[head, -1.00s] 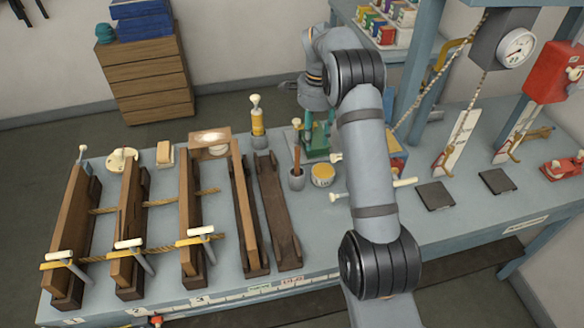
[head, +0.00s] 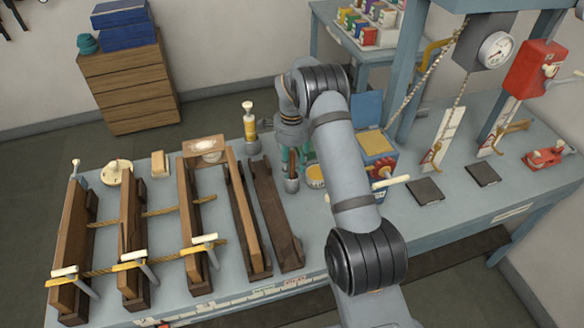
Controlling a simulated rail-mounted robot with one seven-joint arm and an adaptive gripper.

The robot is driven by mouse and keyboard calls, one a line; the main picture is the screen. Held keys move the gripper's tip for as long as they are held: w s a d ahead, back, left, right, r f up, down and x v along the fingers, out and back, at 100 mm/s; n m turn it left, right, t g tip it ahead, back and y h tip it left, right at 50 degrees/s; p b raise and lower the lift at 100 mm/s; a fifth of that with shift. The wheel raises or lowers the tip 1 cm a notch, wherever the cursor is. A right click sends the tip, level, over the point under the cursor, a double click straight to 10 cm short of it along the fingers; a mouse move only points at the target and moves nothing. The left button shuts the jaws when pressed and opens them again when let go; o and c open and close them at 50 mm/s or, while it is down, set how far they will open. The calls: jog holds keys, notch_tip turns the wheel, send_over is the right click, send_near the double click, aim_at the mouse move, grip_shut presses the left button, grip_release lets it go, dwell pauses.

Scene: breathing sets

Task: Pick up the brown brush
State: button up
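The brown brush (head: 292,164) stands upright in a small grey cup (head: 292,184) on the workbench, with only its brown handle showing. My gripper (head: 290,146) points down at the top of the handle, in front of the green stand. It is small and partly hidden by my wrist and the clutter behind. I cannot tell whether its fingers are open or shut, or whether they touch the handle.
A yellow-topped tin (head: 315,176) stands right of the cup. A yellow bottle (head: 250,122) stands behind left. Long wooden troughs (head: 275,215) lie to the left. A blue box with a yellow top (head: 376,145) is at the right, partly behind my arm.

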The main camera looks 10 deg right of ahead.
jog(key=shift+f, duration=0.85)
jog(key=c, duration=0.8)
grip_shut()
